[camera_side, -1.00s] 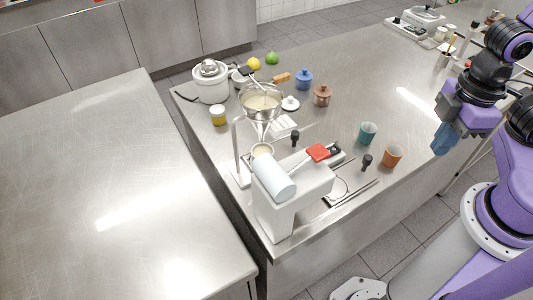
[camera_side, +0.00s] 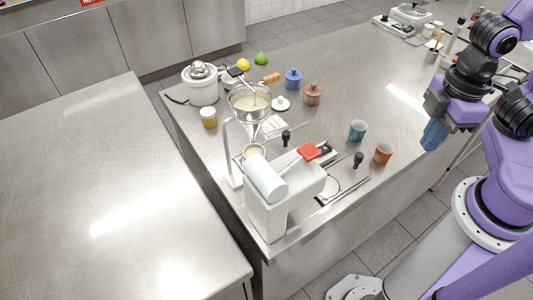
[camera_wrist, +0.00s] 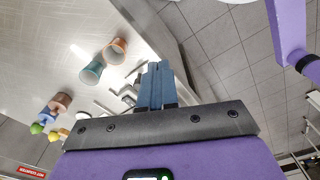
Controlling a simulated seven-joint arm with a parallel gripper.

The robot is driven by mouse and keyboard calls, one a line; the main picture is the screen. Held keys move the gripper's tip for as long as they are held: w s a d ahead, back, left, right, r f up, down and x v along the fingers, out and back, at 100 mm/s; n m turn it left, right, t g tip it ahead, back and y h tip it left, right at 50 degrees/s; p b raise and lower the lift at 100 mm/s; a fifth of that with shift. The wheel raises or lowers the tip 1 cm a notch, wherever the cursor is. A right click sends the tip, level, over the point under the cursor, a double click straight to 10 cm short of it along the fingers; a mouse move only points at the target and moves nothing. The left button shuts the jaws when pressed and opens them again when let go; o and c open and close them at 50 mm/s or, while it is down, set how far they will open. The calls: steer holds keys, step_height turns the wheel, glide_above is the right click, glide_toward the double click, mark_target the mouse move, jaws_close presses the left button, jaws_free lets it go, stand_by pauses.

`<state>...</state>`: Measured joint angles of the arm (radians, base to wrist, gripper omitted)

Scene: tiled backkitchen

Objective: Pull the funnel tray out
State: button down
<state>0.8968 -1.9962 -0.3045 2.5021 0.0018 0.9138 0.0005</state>
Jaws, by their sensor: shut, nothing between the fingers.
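A wire stand on the steel counter holds a metal funnel bowl (camera_side: 250,104) with pale contents. Its cone points down towards a small cup (camera_side: 254,152) at a white machine (camera_side: 285,205). The machine has a pale cylinder (camera_side: 266,177) and a red-topped lever (camera_side: 309,152). A low metal frame (camera_side: 343,190) lies to its right; I cannot tell which part is the funnel tray. My gripper (camera_side: 433,135), with blue fingers, is at the right, well apart from the machine. In the wrist view its fingers (camera_wrist: 156,84) are together and empty.
A teal cup (camera_side: 357,131) and an orange cup (camera_side: 383,154) stand between the machine and my gripper. Two dark-knobbed handles (camera_side: 358,160) stand near the machine. A pot (camera_side: 202,88), a yellow jar (camera_side: 208,118) and lidded pots (camera_side: 293,79) stand further back.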

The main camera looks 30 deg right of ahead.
stand_by(0.3)
steer(key=c, duration=1.6)
jaws_free()
steer(key=o, duration=0.6)
steer(key=shift+w+a+r, duration=0.1)
steer(key=shift+w+a, duration=0.15)
steer(key=w+a+r, duration=0.4)
steer(key=w+a, duration=0.4)
steer(key=w, duration=0.3)
steer(key=shift+w+a+r, duration=0.15)
steer(key=shift+w+a, duration=0.1)
steer(key=shift+a, duration=0.05)
step_height(320, 180, up, 2)
glide_above(287, 132)
steer(key=shift+g, duration=0.3)
step_height(287, 132, down, 17)
steer(key=shift+r, duration=0.1)
steer(key=shift+c, duration=0.3)
